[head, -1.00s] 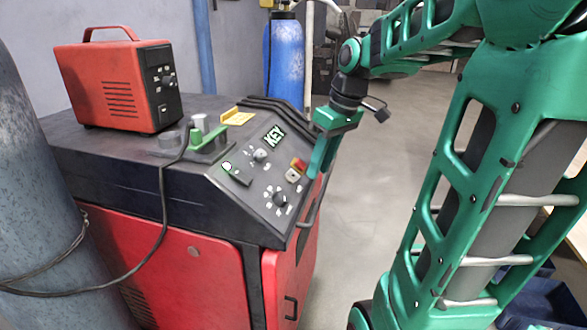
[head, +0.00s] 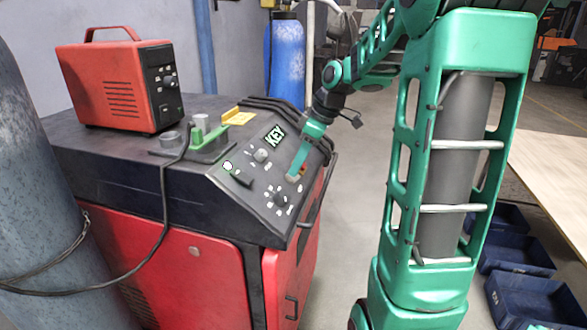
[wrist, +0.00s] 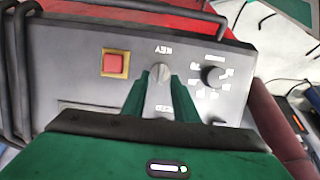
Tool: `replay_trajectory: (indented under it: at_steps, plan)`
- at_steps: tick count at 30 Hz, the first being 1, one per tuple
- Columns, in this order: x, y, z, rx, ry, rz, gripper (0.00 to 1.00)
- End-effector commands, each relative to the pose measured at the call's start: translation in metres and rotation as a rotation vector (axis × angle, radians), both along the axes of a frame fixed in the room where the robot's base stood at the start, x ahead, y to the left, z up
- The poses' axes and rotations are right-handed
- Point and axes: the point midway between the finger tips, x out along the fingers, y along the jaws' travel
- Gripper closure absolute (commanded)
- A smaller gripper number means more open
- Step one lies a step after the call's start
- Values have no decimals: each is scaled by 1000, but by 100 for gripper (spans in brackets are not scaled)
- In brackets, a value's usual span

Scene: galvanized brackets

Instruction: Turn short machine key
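The short machine key is a small silver piece (wrist: 159,76) in the sloped grey control panel (wrist: 80,75), below an upside-down KEY label in the wrist view. My gripper (wrist: 162,80) reaches the panel with its two green fingers apart, one on each side of the key. A gap with bare panel and white lettering shows between the fingers, so I see no clear squeeze. In the head view my gripper (head: 294,174) is over the panel's right part and hides the key.
A red button (wrist: 115,63) on a yellow plate is left of the key, and a black rotary knob (wrist: 213,75) is right of it.

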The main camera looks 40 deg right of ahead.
Motion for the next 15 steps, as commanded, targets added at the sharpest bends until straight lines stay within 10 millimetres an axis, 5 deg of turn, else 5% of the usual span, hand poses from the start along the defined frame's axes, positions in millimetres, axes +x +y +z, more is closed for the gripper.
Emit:
replay_trajectory:
  at_steps: [15]
  plan:
    - [5,4,-16,-1,0,0,73]
